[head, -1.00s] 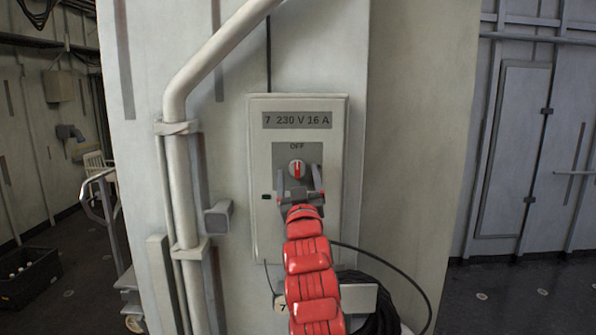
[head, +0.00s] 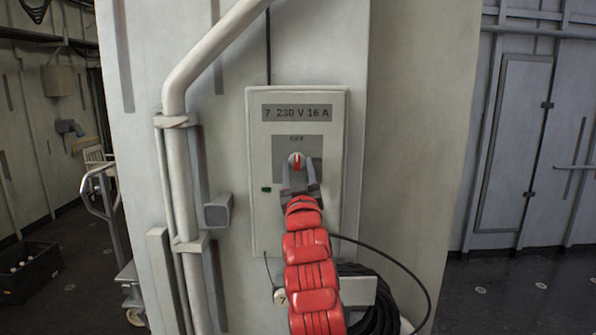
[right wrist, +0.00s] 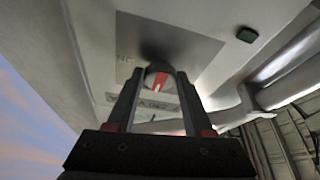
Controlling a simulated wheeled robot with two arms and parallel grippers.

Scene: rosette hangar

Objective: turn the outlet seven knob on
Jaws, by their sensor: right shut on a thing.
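The outlet seven box (head: 258,140) is a pale panel on the wall, labelled "7 230 V 16 A". Its knob (head: 297,159) is round and grey with a red stripe that looks about upright, on a darker grey plate (head: 312,144). The lettering above the knob is too blurred to read now. My right gripper (head: 299,172) comes from below and is shut on the knob. In the right wrist view the knob (right wrist: 158,72) sits between the two fingertips. My left gripper is out of view.
A small dark green lamp (head: 266,189) is on the box. A thick pipe (head: 176,150) runs up the wall to the left. A black cable coil (head: 380,305) hangs below right of the box. A trolley (head: 108,205) stands at the far left.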

